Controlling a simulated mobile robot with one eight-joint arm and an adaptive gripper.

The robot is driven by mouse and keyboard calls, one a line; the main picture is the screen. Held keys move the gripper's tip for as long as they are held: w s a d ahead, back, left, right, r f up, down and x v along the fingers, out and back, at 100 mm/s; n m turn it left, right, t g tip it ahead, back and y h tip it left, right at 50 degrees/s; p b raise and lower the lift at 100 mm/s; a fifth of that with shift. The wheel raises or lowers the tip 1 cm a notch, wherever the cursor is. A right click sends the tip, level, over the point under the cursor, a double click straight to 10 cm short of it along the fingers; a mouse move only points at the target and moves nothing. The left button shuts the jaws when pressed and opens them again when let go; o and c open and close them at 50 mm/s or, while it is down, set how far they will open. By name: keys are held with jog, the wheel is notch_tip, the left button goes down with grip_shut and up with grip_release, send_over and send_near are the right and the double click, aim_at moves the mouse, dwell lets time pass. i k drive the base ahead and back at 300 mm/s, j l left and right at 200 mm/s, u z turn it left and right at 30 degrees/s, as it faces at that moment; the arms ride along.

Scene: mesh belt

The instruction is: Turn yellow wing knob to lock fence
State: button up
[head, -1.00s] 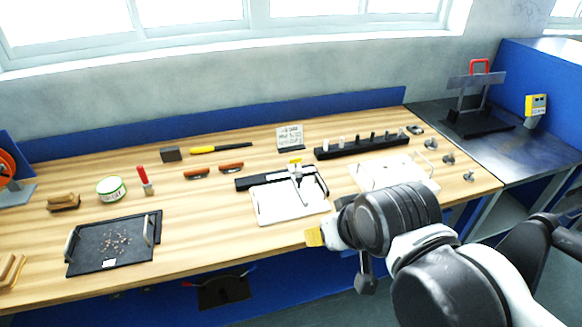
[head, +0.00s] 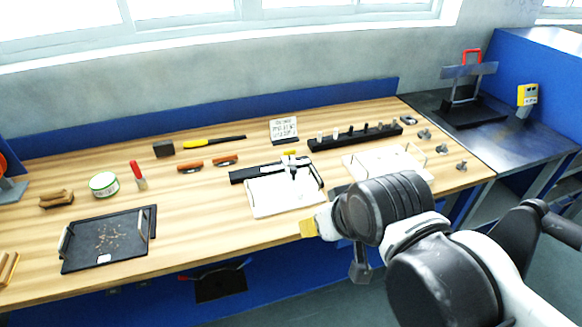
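A small yellow wing knob (head: 289,153) shows at the back of a jig near the middle of the bench. It is too small to tell which way its wings point. The black fence bar (head: 250,174) runs along the back of the white jig plate (head: 283,200). A grey and black fitting (head: 293,167) stands over the plate just in front of the knob. My arm reaches in from the lower right. Its yellow-tipped end, apparently my gripper (head: 309,228), is at the bench's front edge, in front of the jig and apart from the knob. Its fingers cannot be made out.
A second white plate (head: 362,163) lies right of the jig. A black rack (head: 350,139) and a small sign (head: 284,129) stand behind. Orange-handled tools (head: 190,166), a green tin (head: 104,185) and a black tray (head: 82,262) are left. Bare wood lies between tray and jig.

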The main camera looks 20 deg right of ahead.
aim_at(292, 152)
jog(key=i+l, duration=0.15)
jog(key=i, duration=0.3)
jog(key=i+l, duration=0.15)
jog(key=i, duration=0.3)
